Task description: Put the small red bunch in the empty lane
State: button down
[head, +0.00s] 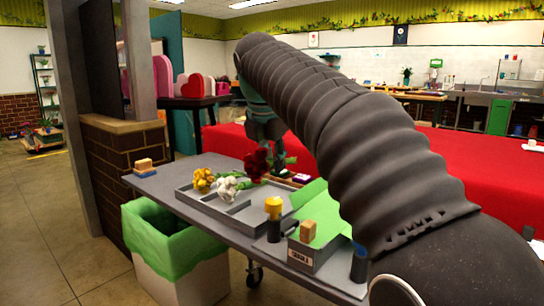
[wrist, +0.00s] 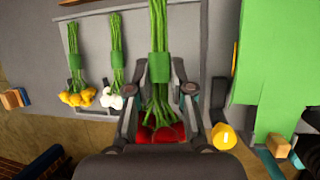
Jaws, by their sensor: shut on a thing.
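My gripper (wrist: 165,80) is shut on the red bunch (wrist: 160,132), around its green stems near the wrap. In the head view the red bunch (head: 257,164) hangs below my gripper (head: 266,140), over the far right side of the grey tray (head: 219,210). In the tray, the yellow bunch (head: 202,180) lies in the left lane and the white bunch (head: 226,188) in the lane beside it. Both also show in the wrist view, yellow (wrist: 78,97) and white (wrist: 112,98). The lane right of white looks empty, partly hidden by my gripper and the red bunch.
A yellow-topped black cylinder (head: 273,208) stands at the tray's near right. Beside it is a grey box (head: 308,256) with a wooden block (head: 307,231), and green sheets (head: 322,214). A green-lined bin (head: 165,243) stands before the table. A block (head: 144,165) sits at the table's left end.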

jog(key=shift+f+b, duration=1.95)
jog(key=shift+f, duration=0.3)
jog(key=shift+f+b, duration=0.4)
jog(key=shift+f, duration=0.85)
jog(key=shift+f+p, duration=0.35)
jog(key=c, duration=0.5)
grip_release()
jog(key=shift+c, duration=0.2)
jog(key=shift+s+r, duration=0.1)
notch_tip(320, 180, up, 4)
jog(key=p, duration=0.5)
jog(key=shift+r, duration=1.4)
